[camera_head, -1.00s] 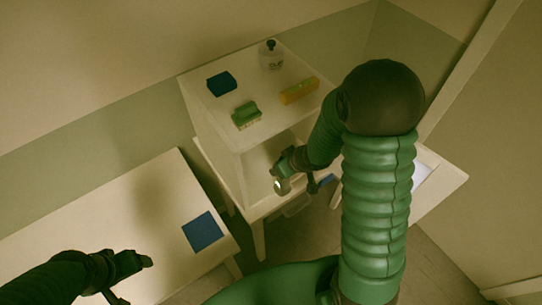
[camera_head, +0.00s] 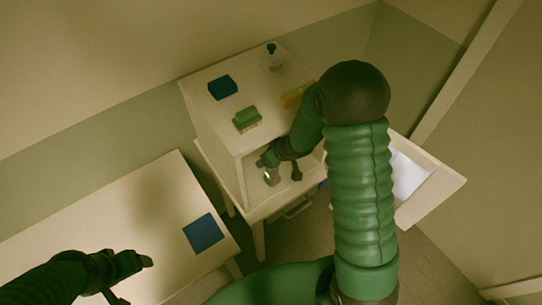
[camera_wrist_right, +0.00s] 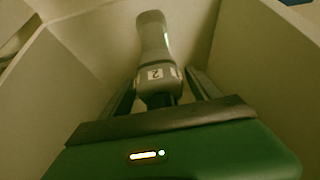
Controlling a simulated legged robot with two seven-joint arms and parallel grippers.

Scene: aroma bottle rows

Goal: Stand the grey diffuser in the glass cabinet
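The grey diffuser (camera_head: 272,178) is at the open front of the pale cabinet (camera_head: 241,181), low in its opening. My right gripper (camera_head: 280,165) reaches into that opening with a finger on each side of the diffuser. In the right wrist view the diffuser (camera_wrist_right: 153,50) with a white "2" label sits between the fingers (camera_wrist_right: 162,90), which look closed on it, with cabinet walls around. Whether its base touches the cabinet floor cannot be told. My left gripper (camera_head: 134,280) is open and empty over the left table.
On the cabinet top are a blue block (camera_head: 222,87), a green item (camera_head: 247,118), a yellow item (camera_head: 292,97) and a dark-topped clear bottle (camera_head: 272,58). A blue mat (camera_head: 203,233) lies on the left table (camera_head: 105,225). A pale surface with white paper (camera_head: 408,178) is at right.

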